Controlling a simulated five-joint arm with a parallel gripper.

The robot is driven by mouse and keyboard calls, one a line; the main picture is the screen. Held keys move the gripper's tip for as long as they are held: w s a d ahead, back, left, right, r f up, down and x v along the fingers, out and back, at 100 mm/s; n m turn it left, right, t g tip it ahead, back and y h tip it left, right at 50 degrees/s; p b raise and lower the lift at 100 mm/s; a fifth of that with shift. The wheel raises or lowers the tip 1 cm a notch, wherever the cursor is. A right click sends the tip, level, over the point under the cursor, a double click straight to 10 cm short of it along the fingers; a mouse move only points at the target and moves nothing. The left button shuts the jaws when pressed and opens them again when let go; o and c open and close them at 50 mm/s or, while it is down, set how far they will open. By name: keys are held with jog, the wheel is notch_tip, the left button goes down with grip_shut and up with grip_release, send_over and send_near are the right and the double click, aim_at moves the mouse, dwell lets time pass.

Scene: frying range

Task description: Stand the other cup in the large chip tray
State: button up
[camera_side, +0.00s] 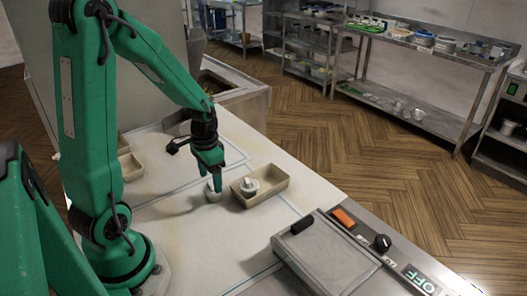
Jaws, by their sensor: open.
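A small pale cup (213,193) stands on the white worktop, just left of a tan rectangular tray (275,190). This tray looks like the large chip tray. Another pale cup (250,187) sits inside it, toward its left end. My gripper (215,175) points down at the cup on the worktop, with its green fingers at the cup's rim. It is open. From this side I cannot tell whether the fingers are around the cup or just above it.
More tan trays (130,167) stand at the left, partly hidden behind my arm. A grey flat-topped appliance (325,255) with an orange switch (343,218) and a black knob (382,243) is at the front right. A fryer-like metal unit (235,85) stands behind. The worktop between is mostly clear.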

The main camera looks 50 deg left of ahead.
aim_at(212, 188)
jog(key=shift+w+f, duration=0.1)
jog(key=shift+f, duration=2.4)
jog(key=c, duration=0.9)
jog(key=shift+r, duration=0.2)
jog(key=shift+r, duration=0.8)
jog(key=r, duration=0.2)
jog(key=shift+d+r, duration=0.25)
jog(key=shift+r, duration=0.05)
jog(key=d+r, duration=0.2)
jog(key=d, duration=0.1)
jog(key=s+d+r, duration=0.1)
jog(key=d+r, duration=0.1)
jog(key=d, duration=0.2)
jog(key=d+r, duration=0.2)
jog(key=d, duration=0.2)
jog(key=shift+s+r, duration=0.15)
jog(key=shift+r, duration=0.1)
